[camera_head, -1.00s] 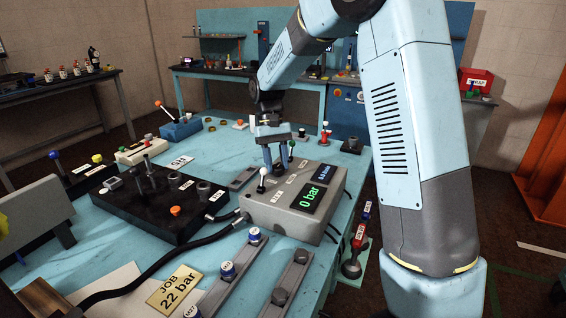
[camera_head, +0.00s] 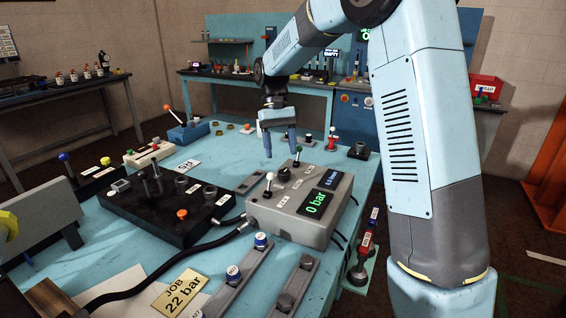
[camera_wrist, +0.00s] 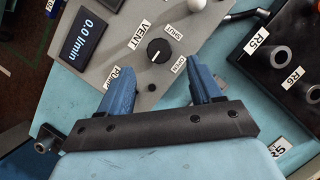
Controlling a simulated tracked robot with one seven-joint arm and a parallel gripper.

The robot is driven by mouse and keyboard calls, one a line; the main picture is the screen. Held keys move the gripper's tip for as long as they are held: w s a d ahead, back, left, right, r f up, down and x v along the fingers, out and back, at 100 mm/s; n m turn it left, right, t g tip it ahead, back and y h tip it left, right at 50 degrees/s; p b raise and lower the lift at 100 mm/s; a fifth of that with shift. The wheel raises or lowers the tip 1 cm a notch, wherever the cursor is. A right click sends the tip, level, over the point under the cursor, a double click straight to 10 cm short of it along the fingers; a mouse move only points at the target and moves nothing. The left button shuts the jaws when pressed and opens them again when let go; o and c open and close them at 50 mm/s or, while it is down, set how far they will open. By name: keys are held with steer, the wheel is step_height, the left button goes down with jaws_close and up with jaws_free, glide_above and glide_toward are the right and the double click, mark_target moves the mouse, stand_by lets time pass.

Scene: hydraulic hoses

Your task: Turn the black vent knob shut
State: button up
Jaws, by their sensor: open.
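The black vent knob (camera_wrist: 159,50) is round with a white pointer mark and sits on a grey control box, with VENT, SHUT and OPEN labels around it. The mark points to the lower left in the wrist view; I cannot tell surely which label it matches. The knob also shows in the head view (camera_head: 283,173). My gripper (camera_head: 281,155) is open and empty, its two blue fingers pointing down above the back of the box. In the wrist view my gripper (camera_wrist: 158,95) has its fingertips apart, below the knob and not around it.

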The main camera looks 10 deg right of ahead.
steer(key=v, duration=0.7)
steer(key=shift+r, duration=0.35)
steer(key=shift+w, duration=0.15)
steer(key=s+d+r+m+t+y, duration=0.1)
steer(key=s+d+r+t, duration=0.2)
steer(key=s+d, duration=0.35)
steer(key=s+d+r+t, duration=0.2)
steer(key=s+d+r, duration=0.2)
steer(key=s, duration=0.6)
steer(key=s+d+f+t, duration=0.2)
steer(key=s+d, duration=0.1)
steer(key=s, duration=0.5)
steer(key=s+d+f+m+t, duration=0.1)
steer(key=s+d+f+t, duration=0.2)
steer(key=s, duration=0.4)
steer(key=shift+s, duration=0.4)
